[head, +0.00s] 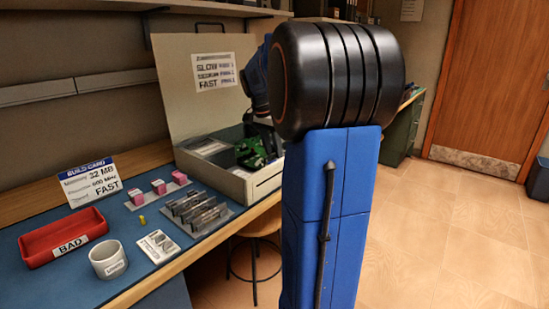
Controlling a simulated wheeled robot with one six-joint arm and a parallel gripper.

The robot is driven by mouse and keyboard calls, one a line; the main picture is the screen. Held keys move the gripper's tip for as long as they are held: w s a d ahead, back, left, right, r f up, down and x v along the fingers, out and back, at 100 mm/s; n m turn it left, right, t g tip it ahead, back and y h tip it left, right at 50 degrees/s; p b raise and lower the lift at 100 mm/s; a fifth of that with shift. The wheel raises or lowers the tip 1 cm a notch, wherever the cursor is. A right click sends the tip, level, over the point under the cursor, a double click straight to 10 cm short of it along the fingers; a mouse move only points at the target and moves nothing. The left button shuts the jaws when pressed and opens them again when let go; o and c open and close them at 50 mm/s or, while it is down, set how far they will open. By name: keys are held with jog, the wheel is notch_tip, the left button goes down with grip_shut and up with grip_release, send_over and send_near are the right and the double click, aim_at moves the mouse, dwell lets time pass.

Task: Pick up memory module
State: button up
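A grey rack (225,214) on the blue bench top holds several dark upright slabs (197,210), which may be memory modules; they are too small to tell. A green board with black parts (254,150) is in an open light-grey case (232,182) at the back right of the bench. My arm fills the middle of the head view. Its end reaches down behind the big black joint, and what seems to be my gripper (262,132) is a dark shape just above the green board. Its fingers are mostly hidden, so I cannot tell open from shut.
A red BAD bin (38,236), white cup (108,262), build card (91,181), pink blocks (158,187), small yellow piece (142,220) and printed white card (158,246) are on the bench. A stool (255,228) stands below. Floor at right is clear.

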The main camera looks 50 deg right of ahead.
jog(key=shift+f, duration=0.1)
grip_shut()
notch_tip(320, 180, up, 10)
dwell(0.7)
